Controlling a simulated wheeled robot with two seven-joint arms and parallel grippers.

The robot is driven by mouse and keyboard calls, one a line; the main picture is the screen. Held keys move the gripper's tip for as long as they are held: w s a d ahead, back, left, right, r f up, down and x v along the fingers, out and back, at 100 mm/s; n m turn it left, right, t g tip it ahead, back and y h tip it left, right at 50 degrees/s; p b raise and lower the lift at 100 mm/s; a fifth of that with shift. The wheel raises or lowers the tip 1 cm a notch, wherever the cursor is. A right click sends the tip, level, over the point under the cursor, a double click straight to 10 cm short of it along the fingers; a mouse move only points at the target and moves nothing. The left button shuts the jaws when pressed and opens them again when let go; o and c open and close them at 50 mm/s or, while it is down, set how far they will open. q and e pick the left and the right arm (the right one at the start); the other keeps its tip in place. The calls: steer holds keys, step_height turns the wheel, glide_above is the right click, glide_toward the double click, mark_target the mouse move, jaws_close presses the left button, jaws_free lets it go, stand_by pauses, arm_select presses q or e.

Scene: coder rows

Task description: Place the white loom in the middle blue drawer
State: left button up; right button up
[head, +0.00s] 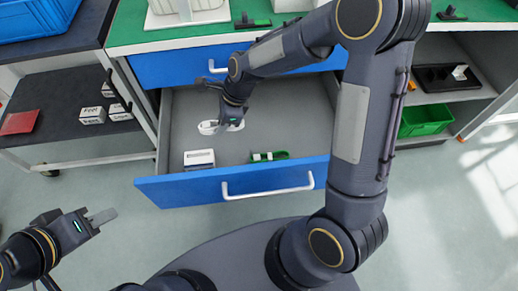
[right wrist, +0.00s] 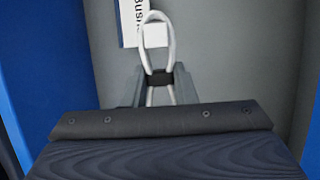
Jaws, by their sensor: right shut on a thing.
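The middle blue drawer (head: 160,189) stands pulled open below a shut blue drawer. My right gripper (head: 224,124) reaches down into it, over its left part. The gripper is shut on the white loom (head: 208,127), whose loops stick out on both sides of the fingers. In the right wrist view the loom (right wrist: 143,61) is a white loop with a dark band, held between the fingers (right wrist: 160,88). I cannot tell whether the loom touches the drawer floor. My left gripper (head: 102,217) is outside the drawer, at the lower left, empty; its finger gap is not clear.
The box's label also shows in the right wrist view (right wrist: 130,12). The shut upper drawer (head: 180,68) is behind. A dark trolley (head: 60,92) stands left.

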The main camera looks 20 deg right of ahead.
steer(key=s+d+f+b, duration=0.2)
steer(key=d+f, duration=0.2)
steer(key=d, duration=0.4)
steer(key=b, duration=0.2)
glide_above(263, 145)
steer(key=d, duration=0.1)
steer(key=f, duration=0.5)
steer(key=shift+s, duration=0.2)
steer(key=shift+d+f, duration=0.15)
steer(key=shift+f, duration=0.1)
steer(key=shift+d+f+b, duration=0.1)
steer(key=shift+f+b, duration=0.75)
steer(key=shift+f, duration=0.75)
steer(key=shift+f, duration=0.1)
steer(key=o, duration=1)
